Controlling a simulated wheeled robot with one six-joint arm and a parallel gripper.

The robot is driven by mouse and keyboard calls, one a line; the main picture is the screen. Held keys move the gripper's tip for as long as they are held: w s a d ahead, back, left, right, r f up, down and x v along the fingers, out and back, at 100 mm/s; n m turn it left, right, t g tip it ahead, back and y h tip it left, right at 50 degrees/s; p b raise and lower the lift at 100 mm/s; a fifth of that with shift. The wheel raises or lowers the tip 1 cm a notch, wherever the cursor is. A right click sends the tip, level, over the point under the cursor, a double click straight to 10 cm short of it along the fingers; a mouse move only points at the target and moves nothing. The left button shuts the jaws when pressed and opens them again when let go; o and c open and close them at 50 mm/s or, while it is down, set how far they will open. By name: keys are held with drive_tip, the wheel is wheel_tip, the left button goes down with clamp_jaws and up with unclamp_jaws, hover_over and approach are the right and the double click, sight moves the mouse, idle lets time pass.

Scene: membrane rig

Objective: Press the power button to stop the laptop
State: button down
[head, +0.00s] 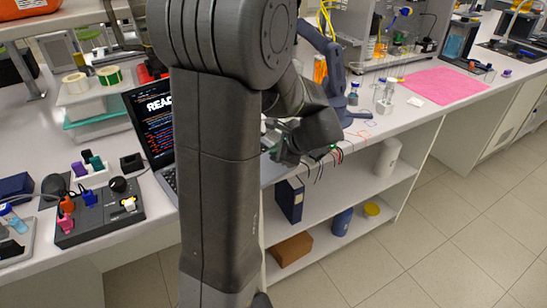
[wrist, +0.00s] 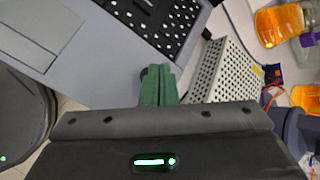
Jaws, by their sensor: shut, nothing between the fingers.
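The laptop (head: 152,122) stands open on the bench at the left of the head view, with "READ" and lines of text on its dark screen. My arm hides much of it. In the wrist view, its grey base (wrist: 85,45) fills the upper left, with touchpad and black keys (wrist: 160,22). My gripper (wrist: 160,75) is shut and empty, its green fingers together at the laptop's edge near a keyboard corner. I cannot tell whether they touch it. The gripper also shows beyond my arm in the head view (head: 277,153). I cannot make out the power button.
A perforated pale block (wrist: 222,72) stands just right of the fingers. Flasks of orange liquid (wrist: 281,24) stand farther right. A dark control box (head: 98,212) lies left of the laptop. A pink mat (head: 445,85) lies on the far bench. Open floor lies at the lower right.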

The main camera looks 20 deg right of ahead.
drive_tip(key=shift+f+b, duration=0.3)
drive_tip(key=shift+f, duration=0.05)
idle(0.4)
drive_tip(key=shift+r, duration=0.1)
drive_tip(key=shift+r+p, duration=0.75)
wheel_tip(320, 180, up, 6)
drive_tip(key=p, duration=0.5)
